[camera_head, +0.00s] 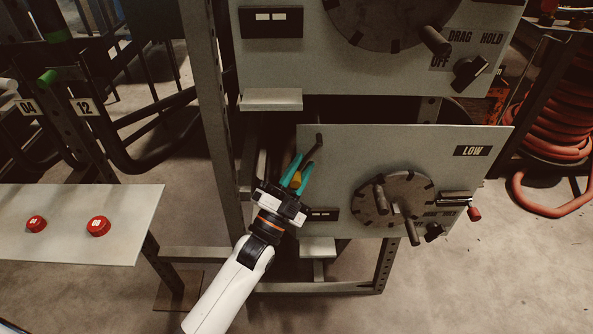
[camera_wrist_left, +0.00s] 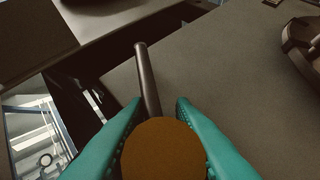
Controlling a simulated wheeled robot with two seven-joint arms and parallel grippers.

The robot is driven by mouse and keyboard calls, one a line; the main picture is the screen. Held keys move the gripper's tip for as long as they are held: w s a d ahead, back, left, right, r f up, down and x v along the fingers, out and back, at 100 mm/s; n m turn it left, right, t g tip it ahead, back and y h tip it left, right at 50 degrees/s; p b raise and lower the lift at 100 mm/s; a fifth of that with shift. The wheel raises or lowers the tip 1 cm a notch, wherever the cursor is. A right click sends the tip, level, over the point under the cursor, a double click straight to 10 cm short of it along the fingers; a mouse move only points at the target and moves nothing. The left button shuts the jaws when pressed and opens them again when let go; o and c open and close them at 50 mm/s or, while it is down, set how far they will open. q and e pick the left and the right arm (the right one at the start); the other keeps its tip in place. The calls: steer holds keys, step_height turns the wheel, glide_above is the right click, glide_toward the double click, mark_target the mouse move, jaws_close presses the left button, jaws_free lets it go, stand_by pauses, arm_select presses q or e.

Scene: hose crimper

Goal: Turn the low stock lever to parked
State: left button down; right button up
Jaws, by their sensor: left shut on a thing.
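The low stock lever is a dark rod (camera_head: 312,150) at the upper left of the grey panel labelled LOW (camera_head: 470,151). It slants down and left from its upper end into my left gripper (camera_head: 297,170). The teal fingers are closed around its orange-brown knob. In the left wrist view the round knob (camera_wrist_left: 162,150) sits between the two teal fingers, and the dark rod (camera_wrist_left: 148,80) extends up and away from it. The knob hides part of the rod. No parked marking can be read beside the lever. My right gripper is not in view.
The LOW panel carries a round disc (camera_head: 372,211) with protruding pegs, a red-tipped crank (camera_head: 473,213) and a small black knob (camera_head: 433,232). A similar panel (camera_head: 300,60) is above. A steel upright (camera_head: 207,100) stands left of my gripper. A table (camera_head: 60,250) holds red caps.

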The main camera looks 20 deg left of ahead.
arm_select(q)
steer(key=shift+d+f, duration=0.25)
steer(key=shift+f, duration=0.2)
steer(key=c, duration=1.5)
jaws_free()
steer(key=shift+o, duration=1.1)
steer(key=shift+w+d+r, duration=0.1)
steer(key=shift+d, duration=0.1)
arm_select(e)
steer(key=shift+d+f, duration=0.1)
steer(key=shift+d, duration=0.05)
arm_select(q)
steer(key=shift+a+r, duration=0.1)
steer(key=shift+r, duration=0.05)
steer(key=v, duration=1.2)
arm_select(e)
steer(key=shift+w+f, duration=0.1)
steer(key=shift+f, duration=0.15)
arm_select(q)
steer(key=shift+a, duration=0.1)
